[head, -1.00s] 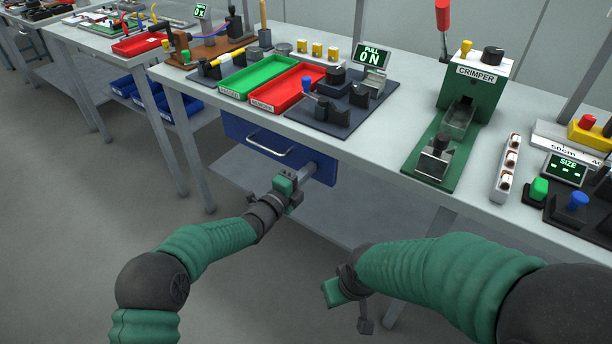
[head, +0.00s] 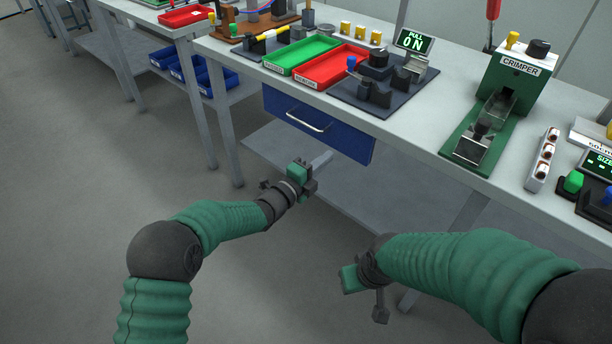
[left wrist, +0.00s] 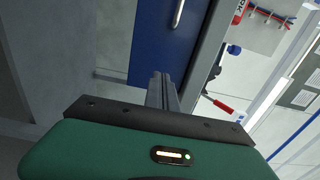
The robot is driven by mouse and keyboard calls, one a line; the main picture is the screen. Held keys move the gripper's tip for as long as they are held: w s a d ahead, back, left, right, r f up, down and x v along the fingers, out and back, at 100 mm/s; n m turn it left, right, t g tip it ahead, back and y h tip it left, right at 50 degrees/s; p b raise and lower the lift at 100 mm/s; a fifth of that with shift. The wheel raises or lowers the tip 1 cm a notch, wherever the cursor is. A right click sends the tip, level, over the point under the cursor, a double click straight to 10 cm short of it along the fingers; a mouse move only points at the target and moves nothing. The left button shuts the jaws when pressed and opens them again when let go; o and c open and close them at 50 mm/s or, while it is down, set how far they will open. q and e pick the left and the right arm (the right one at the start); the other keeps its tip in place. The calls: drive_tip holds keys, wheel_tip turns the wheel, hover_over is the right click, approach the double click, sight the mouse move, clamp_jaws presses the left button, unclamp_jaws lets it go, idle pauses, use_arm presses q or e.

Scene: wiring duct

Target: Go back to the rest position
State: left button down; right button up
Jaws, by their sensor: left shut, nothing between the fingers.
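My left gripper (head: 320,160) is shut and empty. It is in front of and below the blue drawer (head: 345,140), apart from its silver handle (head: 306,121). In the left wrist view its closed fingers (left wrist: 163,92) point toward the table, with the blue drawer front (left wrist: 165,40) beyond them. My right gripper (head: 381,308) hangs low in front of the bench, pointing down. Its fingers are small and seen from the side, so their opening does not show clearly.
The workbench (head: 430,125) holds a green tray (head: 300,54), a red tray (head: 332,66), the pull tester (head: 412,42) and the crimper (head: 510,85). A bench leg (head: 440,245) stands near my right gripper. The floor (head: 80,220) on the left is clear.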

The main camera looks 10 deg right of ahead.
use_arm(q)
drive_tip(key=s+a+f+n+y, duration=0.25)
drive_tip(key=a+n+y, duration=0.2)
drive_tip(key=a, duration=0.35)
drive_tip(key=s+a+f+n+g+y+p, duration=0.1)
drive_tip(key=s+a+n+y, duration=0.3)
drive_tip(key=a, duration=0.5)
drive_tip(key=s+a+f+n+y, duration=0.1)
drive_tip(key=a+n+y, duration=0.2)
drive_tip(key=a+n, duration=0.4)
drive_tip(key=s+a+f+n+g+y, duration=0.25)
drive_tip(key=s+a+n, duration=0.4)
drive_tip(key=s, duration=0.45)
drive_tip(key=s+a+f+n+g+y, duration=0.1)
drive_tip(key=s+a+n+g, duration=0.3)
drive_tip(key=s+a+n, duration=0.5)
drive_tip(key=s+r+m+p, duration=0.1)
drive_tip(key=s+r+p, duration=0.1)
drive_tip(key=r+p, duration=1.1)
drive_tip(key=s+d+r+m+p, duration=0.1)
drive_tip(key=r+p, duration=1.3)
drive_tip(key=shift+s+d, duration=0.15)
drive_tip(key=shift+s, duration=0.25)
use_arm(e)
wheel_tip(320, 180, up, 28)
drive_tip(key=d, duration=0.1)
drive_tip(key=shift+d+r, duration=0.15)
drive_tip(key=shift+d, duration=0.05)
use_arm(q)
drive_tip(key=shift+g, duration=0.25)
